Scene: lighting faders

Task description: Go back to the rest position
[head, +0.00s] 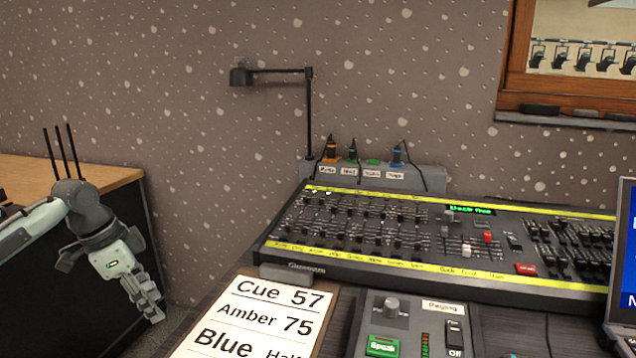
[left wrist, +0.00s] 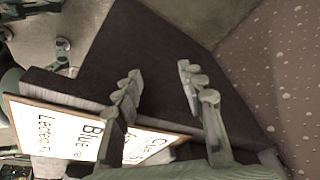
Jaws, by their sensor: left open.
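My left gripper (head: 143,298) hangs at the left of the head view, pointing down, over the gap between the wooden-topped cabinet and the desk. It touches nothing that I can see. In the left wrist view its fingers (left wrist: 165,95) are spread apart with nothing between them. The lighting console (head: 420,240), with rows of faders, lies on the desk to the right of the gripper, well apart from it. My right gripper is not in either view.
A cue card (head: 255,318) reading "Cue 57, Amber 75, Blue" lies at the desk's left front; it also shows in the left wrist view (left wrist: 60,130). A small box with a green button (head: 383,345), a lamp (head: 309,110) and a laptop (head: 622,260) stand around the console. A wooden-topped cabinet (head: 110,176) is at left.

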